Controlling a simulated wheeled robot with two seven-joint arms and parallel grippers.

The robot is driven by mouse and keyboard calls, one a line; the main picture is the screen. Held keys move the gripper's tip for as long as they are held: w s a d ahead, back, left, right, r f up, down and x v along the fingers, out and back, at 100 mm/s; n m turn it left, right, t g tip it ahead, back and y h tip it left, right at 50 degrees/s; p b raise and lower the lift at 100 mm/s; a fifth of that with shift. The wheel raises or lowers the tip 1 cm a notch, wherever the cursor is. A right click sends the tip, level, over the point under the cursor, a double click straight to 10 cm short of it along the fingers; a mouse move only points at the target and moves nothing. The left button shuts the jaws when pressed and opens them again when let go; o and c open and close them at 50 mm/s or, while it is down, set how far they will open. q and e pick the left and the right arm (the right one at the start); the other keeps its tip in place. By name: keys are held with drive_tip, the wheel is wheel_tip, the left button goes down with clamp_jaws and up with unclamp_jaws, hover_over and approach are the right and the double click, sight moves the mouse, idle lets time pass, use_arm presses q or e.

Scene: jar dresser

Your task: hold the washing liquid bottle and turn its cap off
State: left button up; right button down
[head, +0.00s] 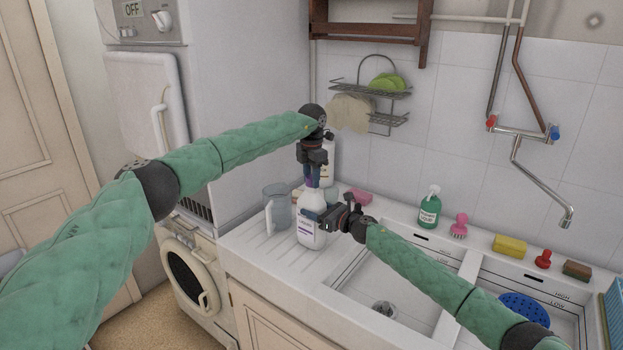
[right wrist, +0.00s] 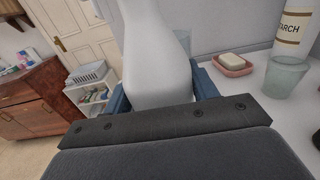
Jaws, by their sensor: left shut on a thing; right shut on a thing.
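The white washing liquid bottle (head: 311,228) stands upright on the drainboard left of the sink. It also fills the middle of the right wrist view (right wrist: 155,60). My left gripper (head: 312,182) points down from above and is shut at the bottle's top; the cap is hidden between its fingers. My right gripper (head: 318,217) comes from the right and is shut around the bottle's body. In the right wrist view its blue fingers lie on both sides of the bottle.
A clear jug (head: 277,208) stands close left of the bottle. Behind are a starch container (right wrist: 294,28), a glass (right wrist: 286,76) and soap in a pink dish (right wrist: 233,64). The sink (head: 385,285) lies right. A green bottle (head: 429,209) stands at the back.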

sight(311, 177)
drive_tip(key=shift+f, duration=0.1)
use_arm(q)
drive_tip(key=shift+r, duration=2.05)
use_arm(e)
drive_tip(key=shift+c, duration=1.9)
unclamp_jaws()
use_arm(q)
drive_tip(key=shift+f, duration=0.1)
